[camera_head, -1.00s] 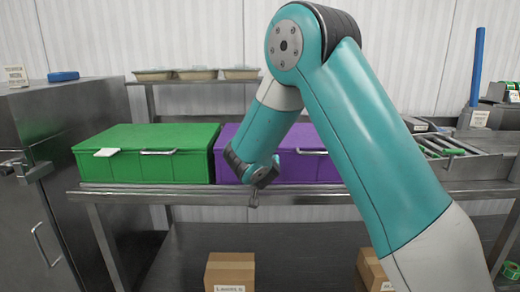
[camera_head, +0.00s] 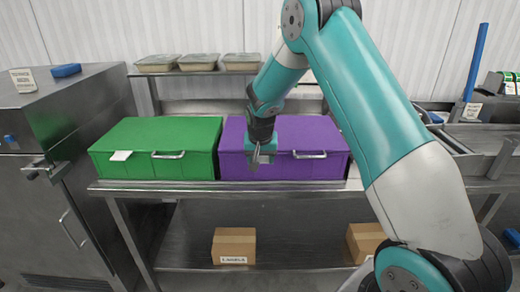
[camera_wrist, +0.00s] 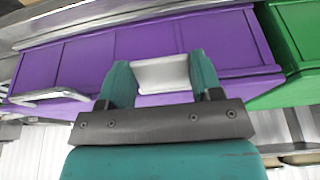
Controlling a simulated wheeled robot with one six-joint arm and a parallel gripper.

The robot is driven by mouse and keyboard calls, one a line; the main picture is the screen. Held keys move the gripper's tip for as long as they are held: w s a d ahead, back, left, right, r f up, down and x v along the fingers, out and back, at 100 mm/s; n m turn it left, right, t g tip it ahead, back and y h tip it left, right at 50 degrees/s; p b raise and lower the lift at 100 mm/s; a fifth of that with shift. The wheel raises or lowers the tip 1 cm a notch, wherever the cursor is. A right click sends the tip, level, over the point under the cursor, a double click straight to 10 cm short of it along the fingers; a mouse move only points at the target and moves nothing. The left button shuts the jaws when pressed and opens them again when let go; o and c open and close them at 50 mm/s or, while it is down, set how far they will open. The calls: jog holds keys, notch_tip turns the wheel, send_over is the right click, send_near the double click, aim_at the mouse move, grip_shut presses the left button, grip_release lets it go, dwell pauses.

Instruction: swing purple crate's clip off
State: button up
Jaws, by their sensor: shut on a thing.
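The purple crate (camera_head: 318,138) sits closed on the steel table, with a metal handle (camera_head: 309,155) on its front. My gripper (camera_head: 262,158) is at the left part of the crate's front. In the wrist view, which is upside down to the head view, the crate (camera_wrist: 85,62) fills the upper middle. Its pale clip (camera_wrist: 162,74) lies between the two teal fingers of my gripper (camera_wrist: 161,80), and the fingers are shut on it. In the head view my gripper mostly hides the clip.
A closed green crate (camera_head: 155,135) with a white clip (camera_head: 121,155) stands close on the left. Trays (camera_head: 198,62) sit on the shelf behind. Cardboard boxes (camera_head: 234,246) rest on the lower shelf. A steel cabinet (camera_head: 60,130) stands at far left.

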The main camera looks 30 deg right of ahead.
aim_at(261, 162)
jog(key=shift+w+d+r+g+y+p, duration=0.15)
jog(key=shift+r+g+y+p, duration=0.5)
jog(key=shift+g+p, duration=0.45)
jog(key=shift+f, duration=0.1)
jog(key=o, duration=0.9)
jog(key=r+b, duration=0.1)
jog(key=r, duration=0.4)
jog(key=r+b, duration=0.1)
jog(key=r, duration=0.5)
jog(key=r+b, duration=0.1)
jog(key=r, duration=0.5)
jog(key=shift+s+a+r+b, duration=0.15)
jog(key=shift+s+a+b, duration=0.1)
jog(key=shift+s+b, duration=0.1)
jog(key=shift+a, duration=0.1)
